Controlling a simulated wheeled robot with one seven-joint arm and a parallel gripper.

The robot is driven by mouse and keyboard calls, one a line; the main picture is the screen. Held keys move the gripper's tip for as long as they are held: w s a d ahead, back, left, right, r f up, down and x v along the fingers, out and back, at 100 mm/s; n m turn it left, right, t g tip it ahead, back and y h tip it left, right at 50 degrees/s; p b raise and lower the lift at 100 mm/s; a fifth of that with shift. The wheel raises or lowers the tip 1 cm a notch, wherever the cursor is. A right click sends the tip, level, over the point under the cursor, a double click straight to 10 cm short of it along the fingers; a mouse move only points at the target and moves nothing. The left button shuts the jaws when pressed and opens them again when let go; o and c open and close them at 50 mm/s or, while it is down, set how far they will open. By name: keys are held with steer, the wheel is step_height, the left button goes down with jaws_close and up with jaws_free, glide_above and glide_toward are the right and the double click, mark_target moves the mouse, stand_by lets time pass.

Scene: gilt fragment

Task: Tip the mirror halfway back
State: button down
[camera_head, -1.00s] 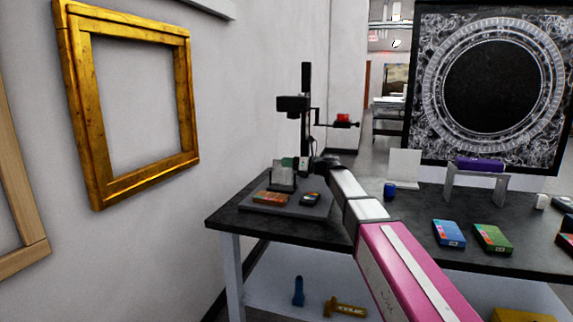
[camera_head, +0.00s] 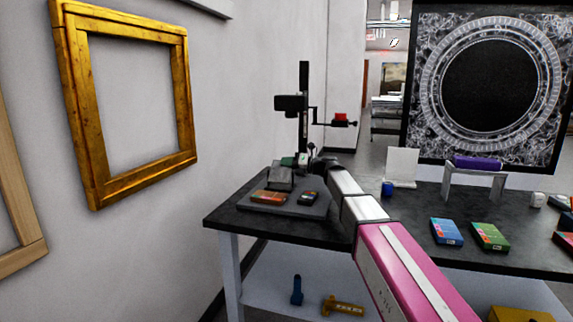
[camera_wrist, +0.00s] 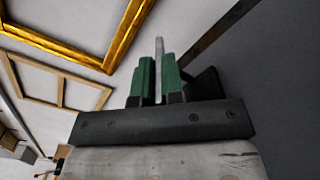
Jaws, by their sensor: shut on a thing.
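The mirror (camera_head: 279,180) is a small grey panel on the dark board at the left end of the black table. It leans back, and its face looks plain grey. My gripper (camera_head: 290,161) is at its upper edge, partly hidden behind my wrist. In the wrist view, the green fingers of my gripper (camera_wrist: 158,68) are shut on a thin light-grey edge (camera_wrist: 159,52), which looks like the mirror seen edge-on. The mirror's lower edge and hinge are too small to make out.
Two small colour-marked blocks (camera_head: 268,197) lie in front of the mirror. A black stand (camera_head: 303,110) rises behind it. A gold frame (camera_head: 180,100) hangs on the left wall. Blue (camera_head: 447,232) and green (camera_head: 489,237) boxes lie to the right.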

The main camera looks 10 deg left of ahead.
steer(key=c, duration=1.2)
jaws_free()
steer(key=shift+c, duration=0.2)
steer(key=d, duration=1)
steer(key=shift+s+d, duration=0.4)
steer(key=shift+s, duration=0.1)
